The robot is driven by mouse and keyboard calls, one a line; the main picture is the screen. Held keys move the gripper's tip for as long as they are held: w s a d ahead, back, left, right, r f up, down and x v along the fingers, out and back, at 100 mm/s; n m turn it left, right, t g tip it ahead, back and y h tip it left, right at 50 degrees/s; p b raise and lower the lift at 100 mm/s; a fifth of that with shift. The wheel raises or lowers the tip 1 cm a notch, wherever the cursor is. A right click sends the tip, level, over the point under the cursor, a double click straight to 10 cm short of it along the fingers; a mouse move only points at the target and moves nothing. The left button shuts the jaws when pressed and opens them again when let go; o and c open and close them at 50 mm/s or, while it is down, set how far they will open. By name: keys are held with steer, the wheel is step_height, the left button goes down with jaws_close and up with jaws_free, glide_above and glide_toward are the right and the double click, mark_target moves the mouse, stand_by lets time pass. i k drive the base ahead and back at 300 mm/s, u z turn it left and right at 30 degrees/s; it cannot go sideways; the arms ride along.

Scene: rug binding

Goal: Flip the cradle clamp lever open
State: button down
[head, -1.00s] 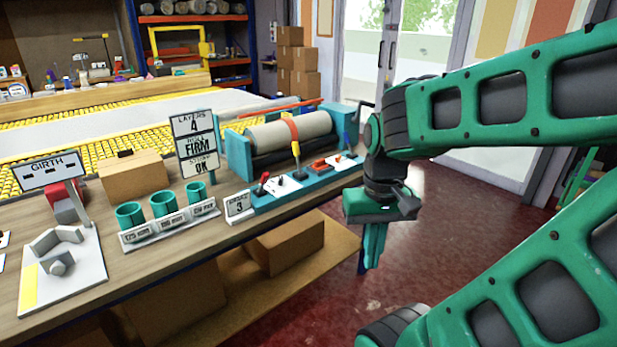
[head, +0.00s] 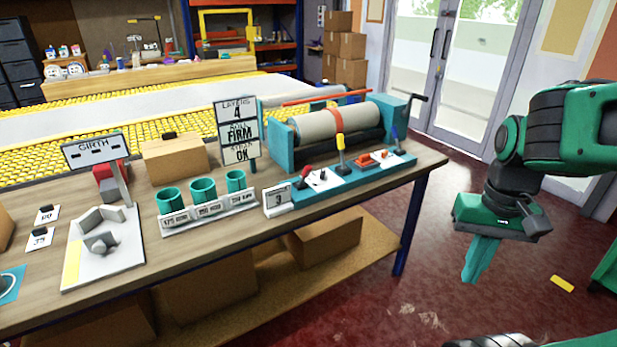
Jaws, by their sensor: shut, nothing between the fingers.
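The teal cradle (head: 282,148) stands at the right end of the bench and holds a pale roll (head: 335,121) with an orange band around it. A teal control strip (head: 345,180) along its front carries a red-knobbed lever (head: 304,172), an upright yellow-handled lever (head: 341,150), an orange part (head: 372,158) and a blue lever (head: 396,138). I cannot tell from the labels which one is the clamp lever. My gripper (head: 477,268) points down, shut and empty, over the floor to the right of the bench, apart from the cradle.
The wooden bench (head: 300,222) has a blue leg at its right corner. A sign post (head: 238,133), teal cups (head: 203,189) and a girth gauge (head: 103,245) stand left of the cradle.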

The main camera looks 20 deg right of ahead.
mark_target(307, 168)
steer(key=i, duration=1)
steer(key=z, duration=1.05)
steer(key=k, duration=1.75)
steer(key=u, duration=0.6)
steer(key=i, duration=0.95)
